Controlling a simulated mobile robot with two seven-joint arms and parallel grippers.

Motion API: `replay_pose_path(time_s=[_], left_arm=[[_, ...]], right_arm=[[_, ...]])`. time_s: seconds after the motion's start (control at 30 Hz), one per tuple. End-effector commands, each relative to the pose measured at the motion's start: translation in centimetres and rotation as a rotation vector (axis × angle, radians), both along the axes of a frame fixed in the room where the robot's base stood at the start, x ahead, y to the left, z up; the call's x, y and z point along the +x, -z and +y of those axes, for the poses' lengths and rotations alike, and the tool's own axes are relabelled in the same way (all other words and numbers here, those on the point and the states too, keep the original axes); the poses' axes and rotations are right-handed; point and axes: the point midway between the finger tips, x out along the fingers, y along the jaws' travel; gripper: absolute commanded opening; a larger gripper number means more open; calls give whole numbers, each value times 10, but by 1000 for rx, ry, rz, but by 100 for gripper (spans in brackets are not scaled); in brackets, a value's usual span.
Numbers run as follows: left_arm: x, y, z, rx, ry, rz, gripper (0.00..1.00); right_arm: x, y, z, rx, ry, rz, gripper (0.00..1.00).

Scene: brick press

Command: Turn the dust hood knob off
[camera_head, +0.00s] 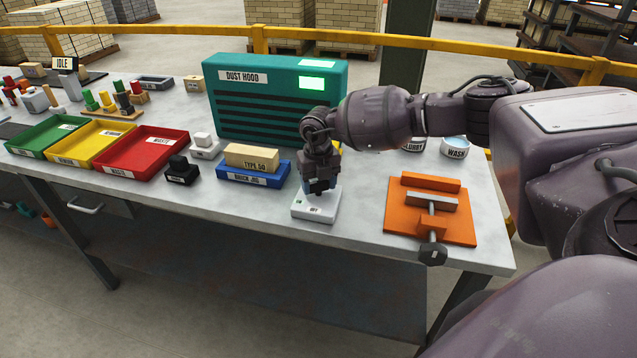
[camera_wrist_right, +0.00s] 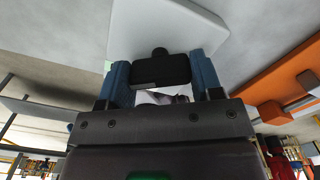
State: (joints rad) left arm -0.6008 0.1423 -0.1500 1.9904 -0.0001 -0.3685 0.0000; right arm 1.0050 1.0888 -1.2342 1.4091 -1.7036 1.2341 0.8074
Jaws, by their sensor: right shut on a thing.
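The dust hood (camera_head: 275,100) is a teal box with dark slots at the back of the table, with lit green panels on its front and top. In front of it is a white base plate (camera_head: 328,212) with a small label that I cannot read for sure. My right gripper (camera_head: 318,186) points down over this base. In the right wrist view, its blue fingers (camera_wrist_right: 160,80) are shut on a dark knob (camera_wrist_right: 160,67) next to the white base (camera_wrist_right: 165,25). The gripper hides most of the knob in the head view. My left gripper is not in view.
A blue brick jig (camera_head: 253,181) with a tan brick (camera_head: 252,156) stands to the left. An orange clamp board (camera_head: 455,230) is to the right. A black block (camera_head: 181,174) and red (camera_head: 142,155), yellow and green trays are further left. White tubs stand behind my arm.

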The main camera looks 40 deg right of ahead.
Motion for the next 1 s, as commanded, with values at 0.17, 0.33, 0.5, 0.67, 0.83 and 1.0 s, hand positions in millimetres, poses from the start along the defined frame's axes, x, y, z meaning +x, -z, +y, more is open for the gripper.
replay_pose_path(time_s=[0.17,0.33,0.5,0.67,0.83,1.0], left_arm=[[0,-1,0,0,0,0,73],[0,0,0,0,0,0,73],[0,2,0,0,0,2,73],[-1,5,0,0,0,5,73],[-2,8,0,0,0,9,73],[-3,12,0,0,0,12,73]], right_arm=[[0,0,0,0,-109,1,36],[0,0,0,0,-257,0,36],[0,0,0,-1,-420,0,36],[0,1,0,-2,-570,0,36],[1,1,0,-1,-716,0,36],[0,1,0,-1,-837,-1,36]])
